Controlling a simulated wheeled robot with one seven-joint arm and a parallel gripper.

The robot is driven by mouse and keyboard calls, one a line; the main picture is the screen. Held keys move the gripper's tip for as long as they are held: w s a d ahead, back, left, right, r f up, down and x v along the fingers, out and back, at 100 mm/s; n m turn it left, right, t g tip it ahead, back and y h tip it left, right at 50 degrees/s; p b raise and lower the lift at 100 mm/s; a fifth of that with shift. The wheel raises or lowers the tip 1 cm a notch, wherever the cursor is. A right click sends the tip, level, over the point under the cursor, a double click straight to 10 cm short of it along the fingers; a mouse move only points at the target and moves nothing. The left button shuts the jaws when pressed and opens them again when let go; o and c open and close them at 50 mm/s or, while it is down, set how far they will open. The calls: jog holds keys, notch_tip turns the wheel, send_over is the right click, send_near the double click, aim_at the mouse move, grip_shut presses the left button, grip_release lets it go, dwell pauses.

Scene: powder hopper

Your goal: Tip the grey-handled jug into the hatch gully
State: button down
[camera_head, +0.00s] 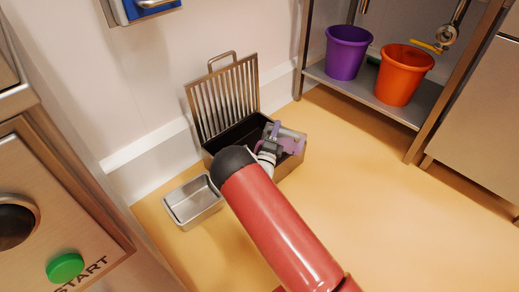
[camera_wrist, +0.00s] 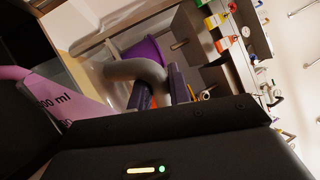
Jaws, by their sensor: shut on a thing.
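My gripper (camera_head: 270,141) is shut on the grey handle (camera_wrist: 138,68) of a jug; its purple fingers (camera_wrist: 160,88) show in the wrist view. The jug (camera_head: 292,141) is over the right end of the gully. In the wrist view its pale purple wall (camera_wrist: 72,103) with black volume marks is tilted. Pink shows at its upper left; whether this is its contents I cannot tell. The hatch gully (camera_head: 290,169) is a metal floor box with a dark inside. Its barred grate (camera_head: 224,97) stands raised at the back. My arm hides part of the gully and jug.
A small empty metal tray (camera_head: 194,202) lies on the floor left of the gully. A purple bucket (camera_head: 347,52) and an orange bucket (camera_head: 402,75) stand on a low shelf (camera_head: 391,108) at right. A panel with a green START button (camera_head: 65,267) is at left. Floor at right is clear.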

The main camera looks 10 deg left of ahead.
aim_at(287, 131)
jog(key=shift+w+a+f+n+y, duration=0.1)
jog(key=shift+a+f+n+y, duration=0.1)
jog(key=shift+a+n, duration=0.3)
jog(key=shift+a+f+n+y, duration=0.1)
jog(key=shift+a+n+y, duration=0.1)
jog(key=shift+a+n, duration=0.25)
